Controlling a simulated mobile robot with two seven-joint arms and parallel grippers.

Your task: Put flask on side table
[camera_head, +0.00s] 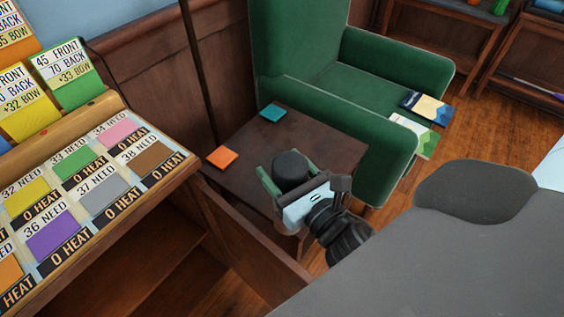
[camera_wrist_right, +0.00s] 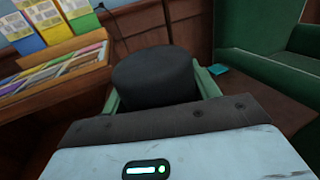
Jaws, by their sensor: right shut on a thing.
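My right gripper (camera_head: 275,185) is over the near part of the dark brown side table (camera_head: 275,140). It is shut on the flask (camera_head: 291,168), whose dark rounded top shows between the green fingers. In the right wrist view the flask (camera_wrist_right: 155,78) stands between the two fingers (camera_wrist_right: 158,95), its lower part hidden by the gripper body. I cannot tell whether the flask's base touches the table top. My left gripper is not in view.
An orange coaster (camera_head: 222,157) and a teal coaster (camera_head: 272,112) lie on the table. A green armchair (camera_head: 340,110) stands just behind and right. A wooden display rack (camera_head: 110,190) with colored cards is at the left. The table's middle is clear.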

